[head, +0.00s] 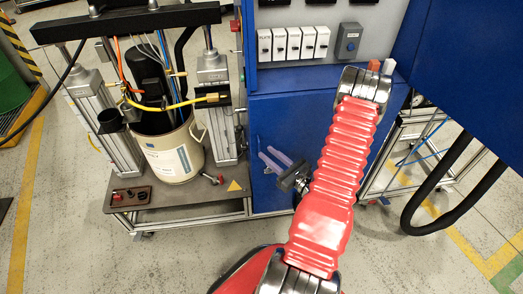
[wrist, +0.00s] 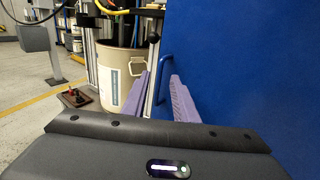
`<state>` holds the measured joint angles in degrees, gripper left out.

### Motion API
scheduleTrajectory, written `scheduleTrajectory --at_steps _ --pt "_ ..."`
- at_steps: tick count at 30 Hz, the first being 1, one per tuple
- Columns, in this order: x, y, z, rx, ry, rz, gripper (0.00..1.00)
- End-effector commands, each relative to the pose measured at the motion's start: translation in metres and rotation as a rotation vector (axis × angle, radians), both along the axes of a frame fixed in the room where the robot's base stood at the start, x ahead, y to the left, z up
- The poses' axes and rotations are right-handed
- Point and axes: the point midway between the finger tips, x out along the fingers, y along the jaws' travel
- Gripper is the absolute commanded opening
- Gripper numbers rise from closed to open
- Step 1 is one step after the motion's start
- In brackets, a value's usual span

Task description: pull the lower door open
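The lower door (head: 285,115) is the blue front of the cabinet, and it looks closed. It fills the right of the wrist view (wrist: 245,70). Its blue bar handle (wrist: 164,70) stands upright near the door's left edge. My gripper (head: 267,153) has two purple fingers pointing at the handle side of the door. In the wrist view my gripper (wrist: 160,77) is open, with a gap between the fingers. The handle shows in line with that gap, close to the right fingertip. I cannot tell whether the fingers touch it or how deep it sits between them.
The drum pump frame with a beige drum (head: 175,152) stands just left of the door. A wheeled frame (head: 405,150) and a thick black hose (head: 440,200) are at the right. A blue panel (head: 470,60) overhangs there. Floor in front is clear.

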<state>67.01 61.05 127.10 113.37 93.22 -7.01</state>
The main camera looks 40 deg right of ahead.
Motion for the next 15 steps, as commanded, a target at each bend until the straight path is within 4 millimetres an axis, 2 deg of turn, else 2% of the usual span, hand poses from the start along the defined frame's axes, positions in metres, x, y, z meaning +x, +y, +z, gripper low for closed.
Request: scheduleTrajectory --at_steps 9,15 --pt "0.034 0.0 0.0 -0.001 -0.001 0.002 0.26" --pt "0.04 0.0 0.0 -0.001 -0.001 0.0 0.26"
